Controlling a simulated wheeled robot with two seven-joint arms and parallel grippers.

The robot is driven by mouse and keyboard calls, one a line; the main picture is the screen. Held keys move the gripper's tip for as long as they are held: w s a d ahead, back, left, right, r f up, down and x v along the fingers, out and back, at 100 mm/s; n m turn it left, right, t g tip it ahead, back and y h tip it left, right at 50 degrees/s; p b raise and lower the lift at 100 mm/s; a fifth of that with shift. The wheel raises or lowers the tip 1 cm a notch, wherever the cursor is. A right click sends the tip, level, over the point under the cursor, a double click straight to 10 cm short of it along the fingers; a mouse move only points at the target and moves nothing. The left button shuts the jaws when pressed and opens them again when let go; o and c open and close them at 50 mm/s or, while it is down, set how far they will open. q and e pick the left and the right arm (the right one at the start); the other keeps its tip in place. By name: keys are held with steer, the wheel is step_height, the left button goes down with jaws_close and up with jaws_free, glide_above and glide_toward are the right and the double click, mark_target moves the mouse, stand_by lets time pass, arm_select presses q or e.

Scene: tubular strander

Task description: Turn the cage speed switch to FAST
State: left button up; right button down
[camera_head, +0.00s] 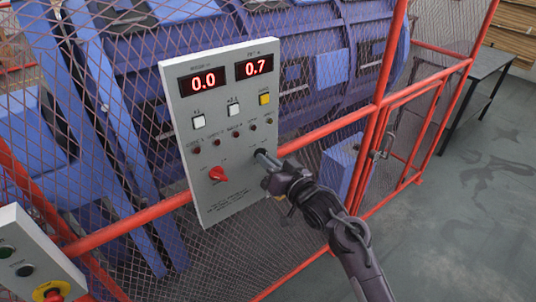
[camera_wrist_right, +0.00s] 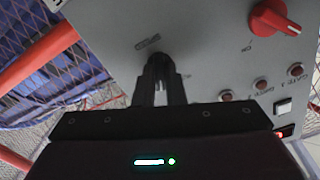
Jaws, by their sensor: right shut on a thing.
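The grey control panel (camera_head: 222,130) hangs on the red cage fence. A red rotary switch (camera_head: 217,174) sits at its lower left; it also shows at the upper right of the right wrist view (camera_wrist_right: 274,17). My right gripper (camera_head: 262,156) is at the panel's lower right, its fingers pointing into the panel face. It is shut on a dark switch knob there, which the fingers hide almost wholly. In the right wrist view the fingers (camera_wrist_right: 161,70) are close together against the panel. My left gripper is out of view.
The panel has two red displays, 0.0 (camera_head: 204,82) and 0.7 (camera_head: 255,67), push-buttons and several small lamps. Red rails and wire mesh (camera_head: 330,125) surround the blue machine (camera_head: 300,40). Another control box (camera_head: 38,262) stands lower left.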

steer(key=shift+r+m+p, duration=0.1)
steer(key=shift+m+p, duration=0.35)
steer(key=shift+m, duration=0.35)
steer(key=c, duration=1.5)
jaws_free()
steer(key=b+v, duration=0.2)
steer(key=v, duration=0.5)
steer(key=shift+s+d+b, duration=0.25)
steer(key=shift+b, duration=0.1)
